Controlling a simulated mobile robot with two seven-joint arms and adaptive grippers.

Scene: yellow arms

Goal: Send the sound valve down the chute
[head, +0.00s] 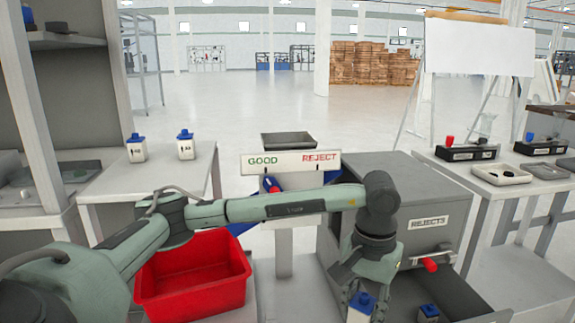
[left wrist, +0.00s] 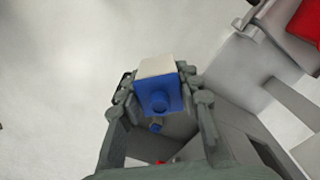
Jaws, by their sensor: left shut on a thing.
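My left gripper (head: 362,296) is shut on a valve with a white body and blue top (head: 361,304), held at the bottom of the head view, over or beside the open drawer. The left wrist view shows this valve (left wrist: 160,86) between the fingers (left wrist: 160,95). Another blue-topped valve (head: 429,311) is in the drawer, partly cut off by the frame edge. Two more white-and-blue valves (head: 137,149) (head: 186,146) stand upright on the left table. The chute stand carries a GOOD/REJECT sign (head: 291,162) and a grey tray (head: 288,139). My right gripper is out of view.
A red bin (head: 192,283) lies beneath my arm. A right table (head: 488,185) holds trays.

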